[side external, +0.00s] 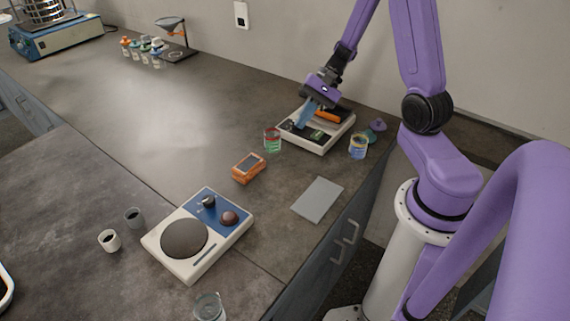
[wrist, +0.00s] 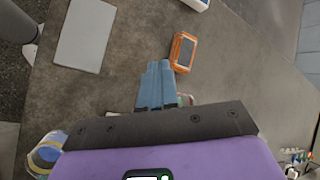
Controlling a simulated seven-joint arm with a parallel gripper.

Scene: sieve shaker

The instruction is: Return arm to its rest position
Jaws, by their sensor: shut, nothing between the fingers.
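My arm is purple and reaches over the bench from the right. My gripper (side external: 306,113) points down over a white tray-like device (side external: 321,150) near the wall in the side external view. Its blue fingers are shut together with nothing between them. In the wrist view the closed blue fingers (wrist: 155,86) stand over the dark bench top. The gripper hides part of the white device, which holds an orange part and a green part. I cannot tell whether the fingertips touch it.
Glass beakers (side external: 272,139) and (side external: 358,147) stand beside the device. An orange handheld box (side external: 248,168), a grey plate (side external: 317,199) and a hotplate-like unit (side external: 197,236) lie nearer. A sieve shaker (side external: 55,36) and small bottles (side external: 143,46) stand far left. The bench's middle is clear.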

